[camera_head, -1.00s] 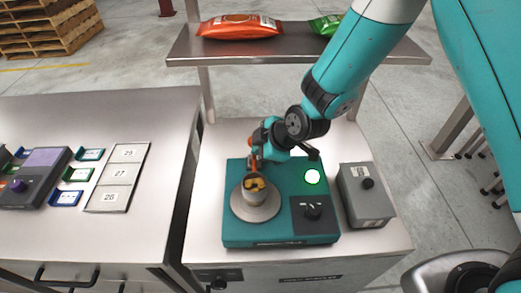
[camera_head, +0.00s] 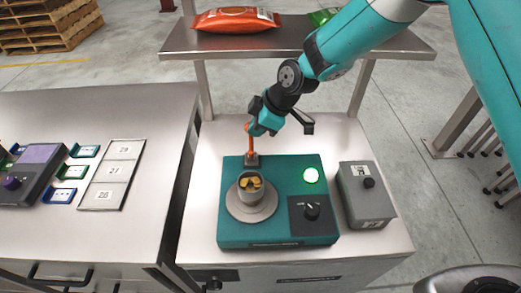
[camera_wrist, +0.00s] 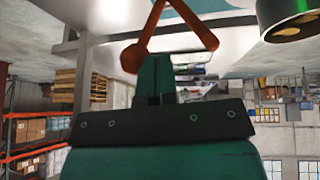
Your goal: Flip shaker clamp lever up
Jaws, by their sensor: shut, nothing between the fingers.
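The teal shaker (camera_head: 232,228) sits on the steel bench, with a round plate and a grey cup (camera_head: 250,193) of yellow-brown pieces on it. Behind the cup, a dark clamp block (camera_head: 252,160) carries the orange lever (camera_head: 250,142), which stands about upright. My gripper (camera_head: 256,128) is beside the lever's upper part, its fingertips partly hidden. In the wrist view my gripper (camera_wrist: 155,75) is shut and empty just below the forked orange lever (camera_wrist: 165,25); whether they touch is unclear. Part of the cup (camera_wrist: 290,20) shows at upper right there.
A raised shelf (camera_head: 230,45) with bags runs behind. A second bench with numbered tiles (camera_head: 112,175) is at left.

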